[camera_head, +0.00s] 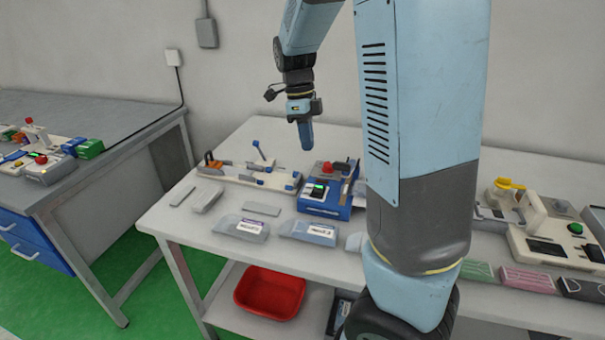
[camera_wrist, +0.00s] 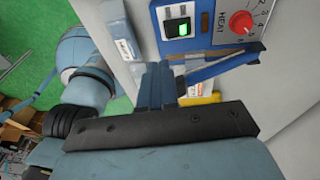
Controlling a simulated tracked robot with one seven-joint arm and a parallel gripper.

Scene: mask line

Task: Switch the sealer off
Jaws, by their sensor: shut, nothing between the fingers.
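The sealer is a blue box (camera_head: 332,209) with a pale top, on the white bench in the head view. Its switch (camera_head: 317,190) shows lit green in a dark surround. In the wrist view the same switch (camera_wrist: 179,28) glows green beside a red knob (camera_wrist: 241,22) and the word HEAT. My gripper (camera_head: 307,146) is shut and empty, pointing down above the bench, behind and left of the sealer. In the wrist view my gripper (camera_wrist: 158,72) is below and left of the switch, apart from it. Its exact height over the bench is unclear.
A cream device with a blue-handled lever (camera_head: 262,155) stands left of the sealer. Labelled packs (camera_head: 309,233) lie in front. A red bin (camera_head: 270,292) is on the lower shelf. Another cream machine (camera_head: 552,236) stands at right. My arm hides the middle of the bench.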

